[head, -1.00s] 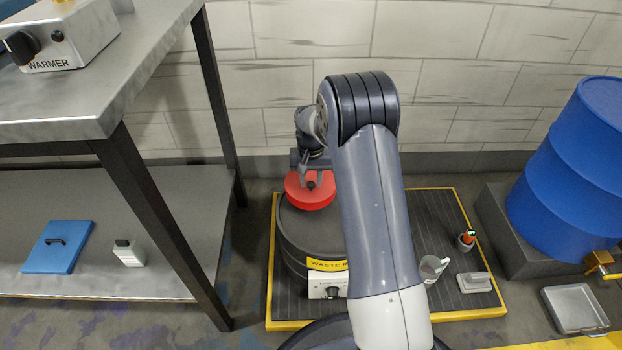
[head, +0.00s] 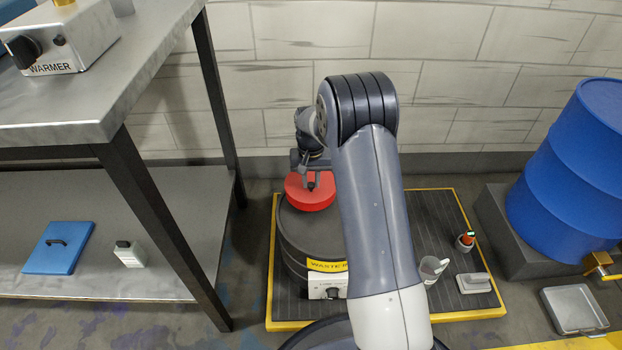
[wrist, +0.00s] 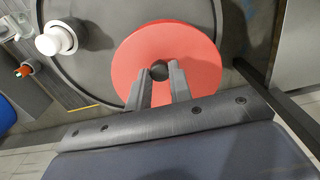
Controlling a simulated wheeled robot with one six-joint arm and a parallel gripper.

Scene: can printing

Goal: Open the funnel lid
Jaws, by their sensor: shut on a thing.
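The red round funnel lid (head: 309,194) sits closed on top of the dark waste drum (head: 294,236), toward its back left. It fills the middle of the wrist view (wrist: 196,53) as a flat red disc with a small dark knob (wrist: 159,70) at its centre. My gripper (head: 311,182) reaches down onto the lid from behind. In the wrist view my gripper's two grey fingers (wrist: 159,78) are shut on the knob, one on each side. My arm hides the drum's right side in the head view.
The drum stands on a yellow-edged mat (head: 455,215) with a clear cup (head: 432,269), a grey block (head: 473,283) and an orange-topped bottle (head: 466,241). A steel table (head: 150,60) stands close at left. A blue barrel (head: 580,170) stands at right.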

